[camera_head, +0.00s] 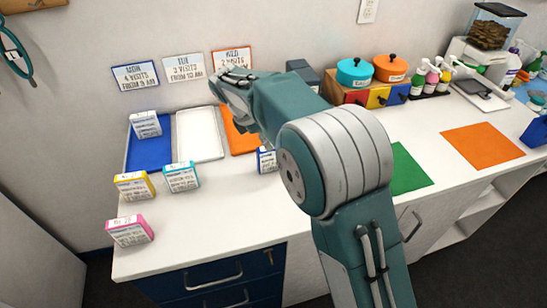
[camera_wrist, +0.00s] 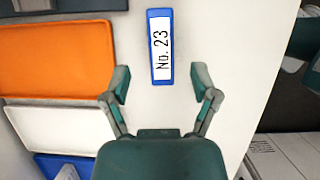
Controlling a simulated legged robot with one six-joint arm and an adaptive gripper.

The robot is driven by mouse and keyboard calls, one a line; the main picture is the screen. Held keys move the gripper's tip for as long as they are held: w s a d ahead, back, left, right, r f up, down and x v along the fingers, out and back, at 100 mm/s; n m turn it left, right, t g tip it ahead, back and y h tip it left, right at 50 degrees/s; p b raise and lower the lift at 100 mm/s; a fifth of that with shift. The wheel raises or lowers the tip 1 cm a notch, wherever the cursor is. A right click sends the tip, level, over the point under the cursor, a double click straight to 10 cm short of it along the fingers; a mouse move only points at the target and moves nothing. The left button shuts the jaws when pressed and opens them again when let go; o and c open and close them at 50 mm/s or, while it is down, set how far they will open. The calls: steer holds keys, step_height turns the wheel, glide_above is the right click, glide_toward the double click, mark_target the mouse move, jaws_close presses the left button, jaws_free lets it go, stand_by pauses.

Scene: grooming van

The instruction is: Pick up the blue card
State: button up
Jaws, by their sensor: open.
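The blue card (camera_wrist: 160,45) is a small box-like piece with a blue border and a white label reading "No. 23". In the wrist view it is on the white counter, just ahead of my gripper (camera_wrist: 160,82) and centred between its fingertips, apart from both. In the head view the blue card (camera_head: 266,160) stands right of the orange tray, partly hidden behind my arm. My gripper is open and empty. In the head view its end (camera_head: 233,76) is high over the back of the trays, and its fingers are hard to make out.
Blue (camera_head: 148,154), white (camera_head: 200,134) and orange (camera_head: 238,139) trays lie in a row at the left. A grey-white box (camera_head: 145,124) is on the blue tray. Yellow (camera_head: 133,185), teal (camera_head: 181,176) and pink (camera_head: 130,230) boxes stand in front. A green mat (camera_head: 408,170) lies right.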

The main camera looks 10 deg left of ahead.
steer(key=x, duration=0.6)
steer(key=shift+d+f, duration=0.15)
steer(key=shift+f, duration=0.1)
jaws_close()
